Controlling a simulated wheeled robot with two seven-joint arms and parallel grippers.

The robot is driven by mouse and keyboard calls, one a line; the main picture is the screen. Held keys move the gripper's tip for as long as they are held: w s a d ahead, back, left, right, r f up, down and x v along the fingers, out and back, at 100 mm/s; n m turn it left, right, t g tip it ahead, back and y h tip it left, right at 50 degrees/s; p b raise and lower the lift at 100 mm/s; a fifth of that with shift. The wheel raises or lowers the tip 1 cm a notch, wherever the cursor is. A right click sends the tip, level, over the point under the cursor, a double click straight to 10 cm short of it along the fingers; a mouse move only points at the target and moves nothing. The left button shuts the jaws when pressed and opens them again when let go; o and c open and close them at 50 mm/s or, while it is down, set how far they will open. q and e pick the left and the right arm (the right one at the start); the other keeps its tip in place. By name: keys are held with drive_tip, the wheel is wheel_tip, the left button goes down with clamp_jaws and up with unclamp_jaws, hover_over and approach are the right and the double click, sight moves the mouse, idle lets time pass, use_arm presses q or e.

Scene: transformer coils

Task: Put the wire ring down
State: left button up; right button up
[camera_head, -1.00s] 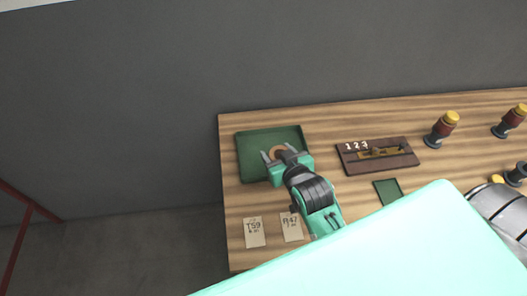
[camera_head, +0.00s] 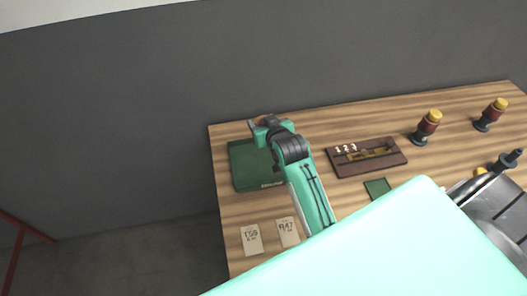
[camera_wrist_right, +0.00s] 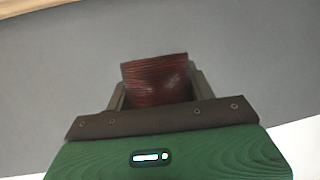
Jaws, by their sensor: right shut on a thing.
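My right gripper (camera_head: 262,122) is at the back left of the wooden table, by the far edge of the green tray (camera_head: 243,178). In the right wrist view my right gripper (camera_wrist_right: 158,98) is shut on the wire ring (camera_wrist_right: 156,80), a reddish-brown band of wound wire between the two fingers. The ring is held clear, with plain grey behind it. In the head view the ring is mostly hidden by the gripper. The visible part of the tray looks empty. My left gripper is not in view.
Two paper labels (camera_head: 251,240) (camera_head: 288,232) lie at the front left. A dark board marked 1 2 3 (camera_head: 366,157) is right of the tray, with a small green pad (camera_head: 377,188) in front. Yellow-topped posts (camera_head: 427,127) (camera_head: 490,114) stand farther right. A grey wall is behind.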

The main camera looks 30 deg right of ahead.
wheel_tip(320, 180, down, 14)
drive_tip(key=shift+r+p, duration=0.15)
drive_tip(key=shift+p, duration=0.5)
